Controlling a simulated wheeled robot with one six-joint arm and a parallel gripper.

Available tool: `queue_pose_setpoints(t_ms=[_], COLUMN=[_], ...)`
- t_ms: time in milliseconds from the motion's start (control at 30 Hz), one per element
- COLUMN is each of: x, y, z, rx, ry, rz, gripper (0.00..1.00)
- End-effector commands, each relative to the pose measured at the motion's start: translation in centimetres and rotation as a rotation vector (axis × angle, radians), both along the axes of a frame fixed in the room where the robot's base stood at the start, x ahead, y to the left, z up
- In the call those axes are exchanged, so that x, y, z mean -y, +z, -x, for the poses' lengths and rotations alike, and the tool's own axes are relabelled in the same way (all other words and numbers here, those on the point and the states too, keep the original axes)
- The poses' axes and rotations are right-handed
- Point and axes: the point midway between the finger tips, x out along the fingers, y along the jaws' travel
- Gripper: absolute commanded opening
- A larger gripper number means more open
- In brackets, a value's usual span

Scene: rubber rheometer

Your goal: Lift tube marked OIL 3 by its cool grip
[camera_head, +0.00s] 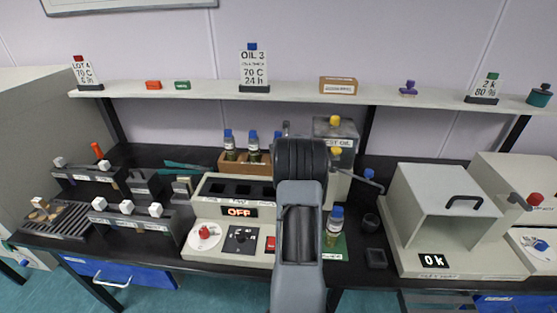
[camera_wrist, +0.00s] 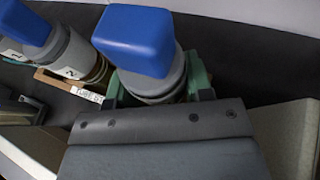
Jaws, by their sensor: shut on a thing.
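In the wrist view, my gripper (camera_wrist: 156,88) is shut on a tube (camera_wrist: 150,45) with a square blue cap and a grey collar. The green jaw parts sit on both sides of the collar. Its lower part and any number are hidden. To its left stand more blue-capped tubes, one marked 2 (camera_wrist: 72,62). In the head view, two blue-capped tubes (camera_head: 229,146) (camera_head: 253,148) show in a wooden rack (camera_head: 232,166), and a blue cap (camera_head: 277,135) shows beside my arm, which hides my gripper. A sign (camera_head: 254,70) on the shelf reads OIL 3, 70 C, 24 h.
A heater block (camera_head: 212,212) with dark wells reads OFF. Another blue-capped tube (camera_head: 334,226) stands on a green mat (camera_head: 342,253) at right. A tall grey can (camera_head: 345,132) with yellow tops stands behind. The shelf (camera_head: 200,93) overhangs the back.

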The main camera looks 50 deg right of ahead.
Motion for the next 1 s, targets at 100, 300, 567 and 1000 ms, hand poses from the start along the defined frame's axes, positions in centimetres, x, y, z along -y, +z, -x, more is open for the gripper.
queue_pose_setpoints(t_ms=[100,300,567,1000], x=[0.0,0.0,0.0,0.0], y=[0.0,0.0,0.1,6.4], z=[0.0,0.0,0.0,0.0], rx=[0.000,0.000,0.002,0.003], ry=[0.000,0.000,0.000,0.001], rz=[0.000,0.000,0.001,0.004], gripper=[0.31,0.12,0.04,0.04])
